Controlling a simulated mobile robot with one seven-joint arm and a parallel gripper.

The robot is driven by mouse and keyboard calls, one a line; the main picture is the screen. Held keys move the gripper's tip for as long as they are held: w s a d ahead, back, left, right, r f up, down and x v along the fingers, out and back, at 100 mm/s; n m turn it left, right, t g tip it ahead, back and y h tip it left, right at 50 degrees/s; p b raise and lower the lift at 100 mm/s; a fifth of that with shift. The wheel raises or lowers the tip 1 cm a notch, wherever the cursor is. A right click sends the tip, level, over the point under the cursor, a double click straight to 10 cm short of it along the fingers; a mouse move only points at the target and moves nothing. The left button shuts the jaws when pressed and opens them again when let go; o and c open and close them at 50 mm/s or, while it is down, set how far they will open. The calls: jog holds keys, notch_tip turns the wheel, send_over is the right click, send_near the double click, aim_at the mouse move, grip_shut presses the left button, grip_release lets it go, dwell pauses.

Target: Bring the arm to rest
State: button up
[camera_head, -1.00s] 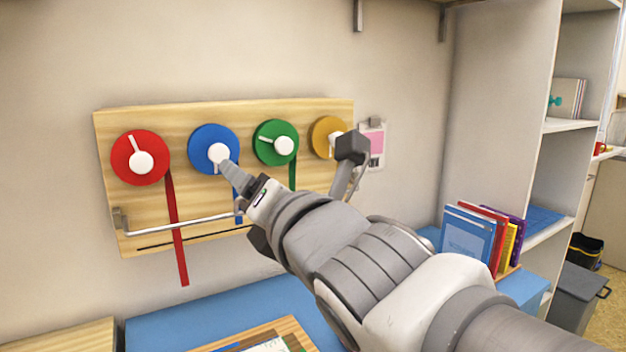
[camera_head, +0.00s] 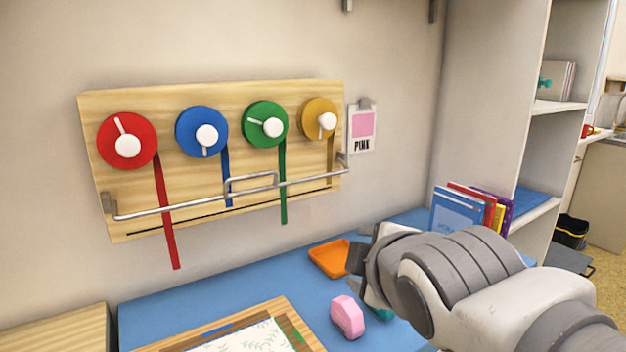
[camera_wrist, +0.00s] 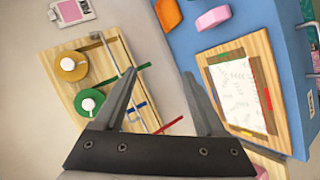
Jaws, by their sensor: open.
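My gripper (camera_wrist: 159,75) is open in the wrist view, its two fingers apart with nothing between them. In the head view my arm reaches in from the lower right over the blue table (camera_head: 235,290). The wooden board (camera_head: 150,105) on the wall carries red (camera_head: 108,150), blue (camera_head: 185,131), green (camera_head: 272,108) and yellow (camera_head: 312,107) discs with white knobs and hanging ribbons. My arm is clear of the board in the head view.
A pink block (camera_head: 346,317) and an orange tray (camera_head: 329,258) lie on the table left of my arm. A teal thing (camera_head: 379,309) is partly hidden by my wrist. A framed wooden board with paper (camera_head: 255,340) lies in front. Books (camera_head: 457,221) stand behind my arm.

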jog(key=s+d+f+m+g+h+p, duration=0.1)
jog(key=s+d+f+m+g, duration=0.25)
jog(key=s+f+m, duration=0.35)
jog(key=s+d+f+m+g+h, duration=0.1)
jog(key=s+d+f+m+g, duration=0.2)
jog(key=m, duration=0.6)
notch_tip(320, 180, up, 20)
jog(key=s+d+p, duration=0.1)
jog(key=p, duration=1.8)
jog(key=shift+r, duration=0.15)
